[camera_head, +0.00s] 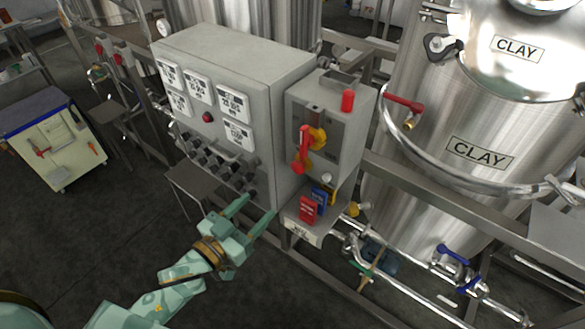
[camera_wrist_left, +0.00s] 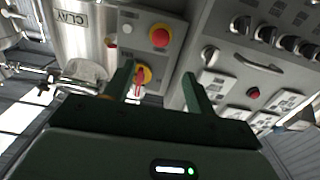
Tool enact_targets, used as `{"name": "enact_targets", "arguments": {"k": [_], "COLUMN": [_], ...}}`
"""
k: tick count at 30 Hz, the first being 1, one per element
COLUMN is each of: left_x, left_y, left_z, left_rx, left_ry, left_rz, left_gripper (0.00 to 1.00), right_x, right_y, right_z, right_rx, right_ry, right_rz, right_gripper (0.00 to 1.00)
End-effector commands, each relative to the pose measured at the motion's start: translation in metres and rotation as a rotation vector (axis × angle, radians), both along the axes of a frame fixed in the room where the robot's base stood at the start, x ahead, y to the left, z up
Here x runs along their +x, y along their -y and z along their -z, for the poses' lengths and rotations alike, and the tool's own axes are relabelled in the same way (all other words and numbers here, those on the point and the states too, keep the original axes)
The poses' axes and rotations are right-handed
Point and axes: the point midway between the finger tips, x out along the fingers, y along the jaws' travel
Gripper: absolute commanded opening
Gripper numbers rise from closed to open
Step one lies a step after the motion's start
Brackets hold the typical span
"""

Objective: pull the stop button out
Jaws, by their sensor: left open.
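The stop button (camera_head: 298,168) is a red mushroom head on a yellow base, low on the front of the grey side box (camera_head: 358,125). It also shows in the left wrist view (camera_wrist_left: 160,37), near the top. Whether it is pushed in or out I cannot tell. A red and yellow rotary handle (camera_head: 305,140) sits above it, and a small white button (camera_head: 326,178) beside it. My left gripper (camera_head: 260,207) is open and empty, apart from the button, lower and to its left in the head view. Its fingers (camera_wrist_left: 156,80) frame the rotary handle in the wrist view. My right gripper is out of view.
The large grey cabinet (camera_head: 225,62) with several knobs and a red lamp or button (camera_head: 207,117) adjoins the box. Red (camera_head: 308,208) and blue (camera_head: 320,197) items stand on a ledge below it. A steel tank (camera_head: 470,120), rails and pipes are at right.

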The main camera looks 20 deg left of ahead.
Motion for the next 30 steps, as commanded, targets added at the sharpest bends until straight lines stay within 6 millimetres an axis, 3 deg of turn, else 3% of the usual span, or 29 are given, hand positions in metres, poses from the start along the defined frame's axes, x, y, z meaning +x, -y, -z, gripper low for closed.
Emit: {"name": "enact_targets", "arguments": {"k": [15, 21, 30], "left_x": [0.115, 0.136, 0.14], "left_y": [0.041, 0.049, 0.05], "left_z": [0.0, 0.001, 0.001], "left_rx": [0.004, 0.003, 0.004], "left_ry": [0.001, -0.002, -0.003], "left_rz": [-0.002, -0.002, -0.002], "left_gripper": [0.56, 0.56, 0.56], "right_x": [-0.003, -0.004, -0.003], "right_y": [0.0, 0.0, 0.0], "right_z": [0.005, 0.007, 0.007], "right_rx": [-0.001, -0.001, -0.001], "right_ry": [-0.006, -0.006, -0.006], "right_rz": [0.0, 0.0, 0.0], "right_gripper": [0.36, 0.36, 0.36]}}
